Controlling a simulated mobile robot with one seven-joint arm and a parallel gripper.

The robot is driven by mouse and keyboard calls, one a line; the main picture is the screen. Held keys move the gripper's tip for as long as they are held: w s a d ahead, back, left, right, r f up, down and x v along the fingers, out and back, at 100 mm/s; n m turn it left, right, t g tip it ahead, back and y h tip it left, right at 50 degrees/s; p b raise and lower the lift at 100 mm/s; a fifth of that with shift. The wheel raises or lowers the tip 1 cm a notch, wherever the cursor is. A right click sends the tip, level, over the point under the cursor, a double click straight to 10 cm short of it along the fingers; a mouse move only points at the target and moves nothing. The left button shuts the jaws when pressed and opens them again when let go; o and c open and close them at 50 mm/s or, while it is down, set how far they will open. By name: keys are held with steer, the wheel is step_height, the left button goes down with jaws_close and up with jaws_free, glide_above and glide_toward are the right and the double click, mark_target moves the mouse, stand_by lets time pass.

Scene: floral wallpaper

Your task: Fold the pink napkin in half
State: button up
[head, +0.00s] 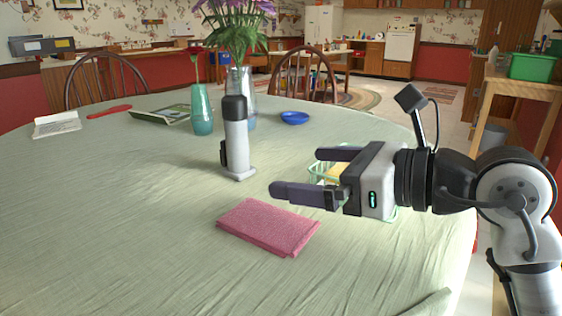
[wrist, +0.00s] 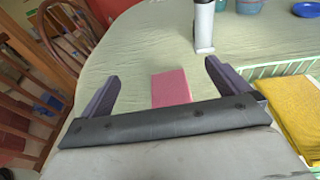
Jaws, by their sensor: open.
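The pink napkin (head: 268,226) lies flat on the green tablecloth as a small rectangle with layered edges at its front. It also shows in the wrist view (wrist: 171,87), between my fingers and beyond the gripper's body, which hides its near part. My gripper (head: 296,172) is open and empty, with its fingers pointing left in the head view. It hangs above the table, up and to the right of the napkin, and does not touch it. Both dark fingers show wide apart in the wrist view (wrist: 158,78).
A white and black bottle-like device (head: 236,145) stands behind the napkin. A pale green basket (head: 316,172) with something yellow (wrist: 290,105) is partly hidden behind my gripper. A teal vase (head: 202,112) and blue bowl (head: 295,118) stand farther back. The tablecloth (head: 110,230) left of the napkin is clear.

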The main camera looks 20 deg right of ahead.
steer(key=v, duration=0.6)
steer(key=shift+p, duration=0.35)
steer(key=shift+s, duration=0.1)
